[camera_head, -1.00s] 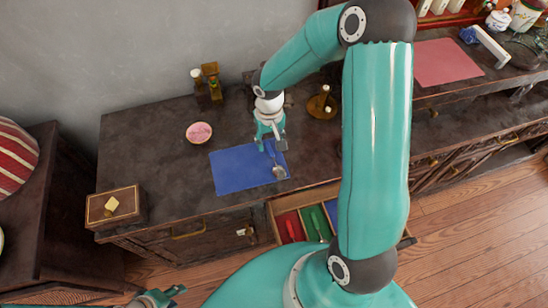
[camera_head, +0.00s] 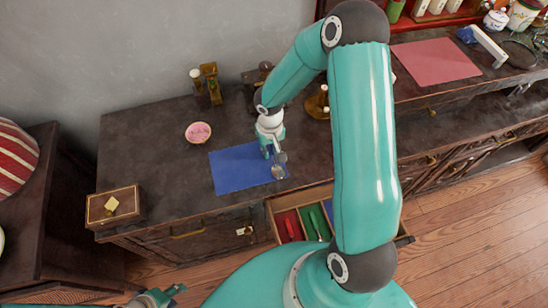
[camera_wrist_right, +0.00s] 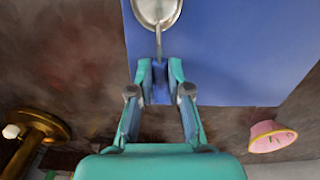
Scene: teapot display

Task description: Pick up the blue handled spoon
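The spoon's metal bowl (camera_head: 278,171) lies over the blue mat (camera_head: 236,174). In the right wrist view the bowl (camera_wrist_right: 157,10) is at the top and the blue handle (camera_wrist_right: 160,84) runs down between my fingers. My right gripper (camera_head: 272,153) points down at the mat's upper right part. In its wrist view both fingertips (camera_wrist_right: 160,70) are drawn in against the sides of the handle; I see no clear gap. The spoon does not look clearly raised. My left gripper (camera_head: 160,297) is at the bottom left edge, partly cut off, away from the cabinet.
A pink dish (camera_head: 198,132) stands left of the mat. A wooden box (camera_head: 113,207) is at the cabinet's left end. Below the mat, an open drawer (camera_head: 274,224) has coloured compartments with utensils. Brass-coloured items (camera_head: 209,84) stand at the back. My right arm covers the cabinet's middle.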

